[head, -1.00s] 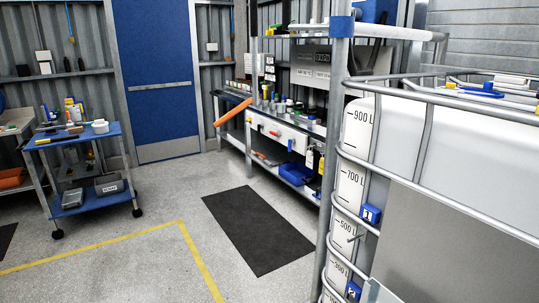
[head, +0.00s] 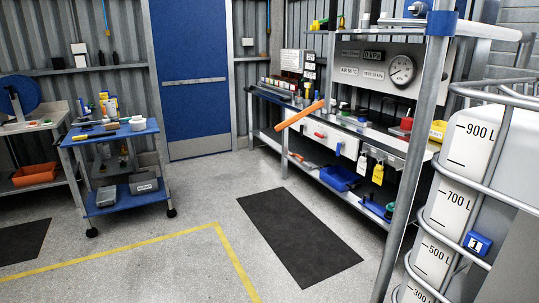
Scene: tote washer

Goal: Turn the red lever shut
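A small red handle (head: 320,135) shows on the white front under the top of the workbench at the back right. It is too small to tell whether it is the lever or how it is set. A red object (head: 406,123) also stands on the right part of the bench, its shape unclear. Neither of my grippers is in view.
A workbench (head: 345,190) with a dial gauge (head: 401,70) stands behind a grey post (head: 418,150). A caged tank (head: 455,190) fills the right. An orange bar (head: 300,115) juts from the bench. A blue trolley (head: 110,133) stands left. Floor around the black mat (head: 298,235) is clear.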

